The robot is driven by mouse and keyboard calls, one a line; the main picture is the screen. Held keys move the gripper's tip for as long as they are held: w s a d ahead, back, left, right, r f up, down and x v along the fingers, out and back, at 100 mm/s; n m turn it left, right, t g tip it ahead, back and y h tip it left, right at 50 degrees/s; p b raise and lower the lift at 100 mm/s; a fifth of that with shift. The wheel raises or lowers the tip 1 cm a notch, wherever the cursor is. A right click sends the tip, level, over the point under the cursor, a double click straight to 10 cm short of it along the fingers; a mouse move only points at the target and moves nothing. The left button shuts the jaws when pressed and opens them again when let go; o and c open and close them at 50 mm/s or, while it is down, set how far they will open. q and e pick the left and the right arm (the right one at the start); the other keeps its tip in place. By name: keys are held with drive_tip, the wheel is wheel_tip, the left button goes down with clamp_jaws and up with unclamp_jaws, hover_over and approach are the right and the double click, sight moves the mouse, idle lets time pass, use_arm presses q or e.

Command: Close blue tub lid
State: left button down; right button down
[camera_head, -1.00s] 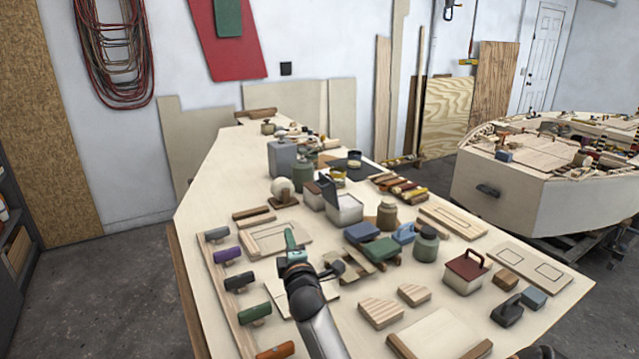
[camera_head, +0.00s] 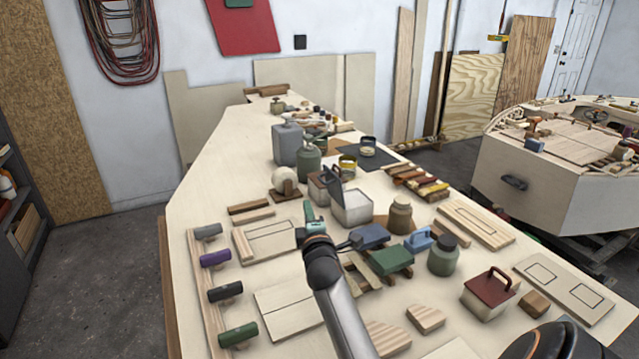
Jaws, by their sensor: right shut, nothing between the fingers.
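The tub (camera_head: 353,212) is a pale, box-shaped container near the middle of the bench. Its dark blue-grey lid (camera_head: 335,184) stands up open at the tub's left rear edge, and the pale top opening shows. My right gripper (camera_head: 308,212) has a teal tip and a dark wrist. It is shut and empty, to the left and in front of the tub, apart from the lid. My left gripper is not in view.
A brown-lidded box (camera_head: 319,190) stands just left of the tub, and a brown jar (camera_head: 400,218) to its right. A blue block (camera_head: 370,236) and a green block (camera_head: 390,262) lie in front. A red-lidded tub (camera_head: 487,296) is further right.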

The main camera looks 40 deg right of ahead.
drive_tip(key=w+d+b, duration=0.3)
drive_tip(key=w+d, duration=0.4)
drive_tip(key=d, duration=0.2)
drive_tip(key=shift+d+b, duration=0.1)
drive_tip(key=shift+b, duration=0.2)
idle(0.3)
